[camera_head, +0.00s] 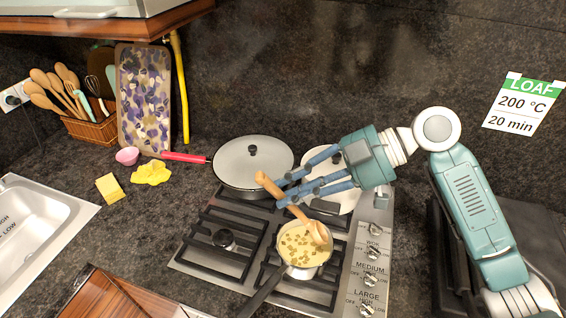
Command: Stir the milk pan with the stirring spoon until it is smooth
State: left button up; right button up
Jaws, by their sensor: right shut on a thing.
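The milk pan (283,246) sits on the front right burner of the hob, with its dark handle towards the front left. It holds a pale yellow liquid with several brownish lumps. The wooden stirring spoon (296,208) is tilted, with its lower end in the pan at the right side and its upper end up to the left. My right gripper (283,192) reaches in from the right and is shut on the spoon above the pan. My left gripper is not in view.
A lidded frying pan (252,165) with a red handle and another lidded pan (328,190) stand behind on the gas hob (188,262). A sink (40,222), yellow cloth (151,173), sponge (109,188) and utensil basket (92,130) are left. A wooden board (118,296) lies in front.

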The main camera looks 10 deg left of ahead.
pick_arm(q)
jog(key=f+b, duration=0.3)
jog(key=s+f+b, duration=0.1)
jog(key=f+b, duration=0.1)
jog(key=b, duration=0.1)
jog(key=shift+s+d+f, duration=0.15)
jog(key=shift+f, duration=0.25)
pick_arm(e)
notch_tip(320, 180, down, 9)
jog(key=w+a+n+g+y, duration=0.1)
jog(key=shift+w+a, duration=0.2)
jog(key=shift+a, duration=0.15)
jog(key=shift+r, duration=0.1)
